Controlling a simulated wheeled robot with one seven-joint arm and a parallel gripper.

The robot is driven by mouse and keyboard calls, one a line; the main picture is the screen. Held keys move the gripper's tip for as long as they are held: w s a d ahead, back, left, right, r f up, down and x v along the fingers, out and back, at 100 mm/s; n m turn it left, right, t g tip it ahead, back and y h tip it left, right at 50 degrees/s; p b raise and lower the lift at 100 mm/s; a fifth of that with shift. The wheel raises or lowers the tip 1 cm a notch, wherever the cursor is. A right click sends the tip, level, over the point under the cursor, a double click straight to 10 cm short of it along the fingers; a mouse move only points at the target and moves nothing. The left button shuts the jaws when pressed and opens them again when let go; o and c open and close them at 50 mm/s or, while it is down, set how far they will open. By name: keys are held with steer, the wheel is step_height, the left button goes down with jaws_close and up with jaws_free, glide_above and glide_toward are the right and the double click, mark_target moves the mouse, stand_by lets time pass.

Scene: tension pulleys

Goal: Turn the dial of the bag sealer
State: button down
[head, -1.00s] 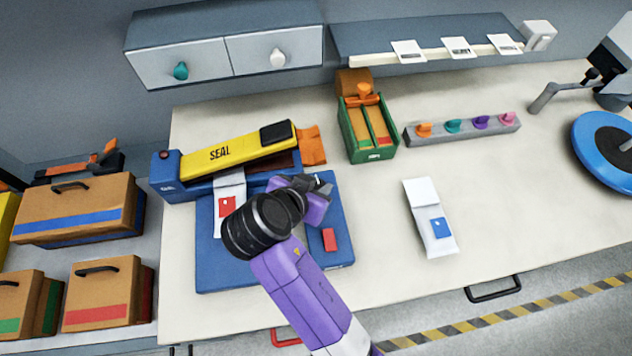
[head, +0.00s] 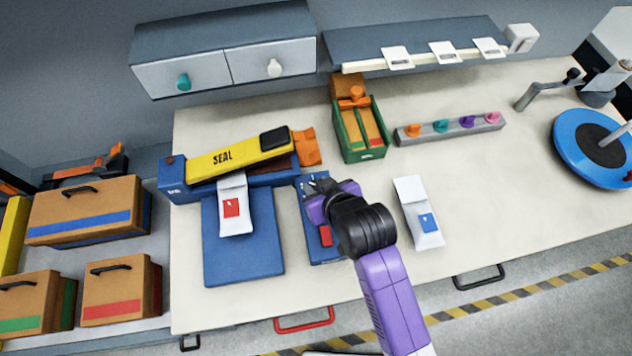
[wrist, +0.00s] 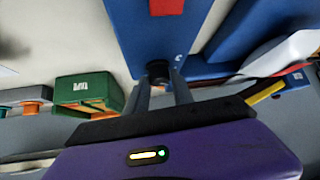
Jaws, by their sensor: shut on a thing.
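The bag sealer has a yellow arm marked SEAL (head: 222,156) over a blue base (head: 180,190). A blue panel (head: 312,222) with a red block (head: 326,236) lies to its right. My gripper (head: 318,184) is at the panel's far end. In the wrist view a short black dial (wrist: 158,68) stands on the panel between the fingers of my gripper (wrist: 160,84), which are shut on it. A white bag with a red label (head: 233,215) hangs from the sealer's front over a blue mat (head: 245,270).
A white bag with a blue label (head: 415,195) lies right of my arm. A green box (head: 349,140) and a grey rail with coloured knobs (head: 450,132) stand behind. A blue turntable (head: 575,160) is far right. Cartons (head: 85,207) are at left. The front right table is clear.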

steer(key=n+y, duration=0.1)
steer(key=n+g, duration=0.1)
steer(key=shift+w+d+n+y, duration=0.2)
steer(key=shift+n+y, duration=0.2)
steer(key=n+g+y+b, duration=0.1)
steer(key=n+g+b, duration=0.1)
steer(key=n, duration=0.1)
steer(key=shift+w+d+f+n+g+y, duration=0.1)
steer(key=shift+w+n+g+y, duration=0.05)
steer(key=shift+n+g+y, duration=0.2)
steer(key=n+g+y+b, duration=0.1)
steer(key=n+g+b, duration=0.1)
steer(key=n, duration=0.1)
steer(key=shift+w, duration=0.15)
steer(key=shift+n+g+b, duration=1.05)
steer(key=shift+n+g, duration=0.1)
steer(key=shift+n, duration=0.2)
steer(key=c, duration=1.1)
jaws_free()
steer(key=shift+b+v, duration=0.75)
steer(key=shift+v, duration=3.2)
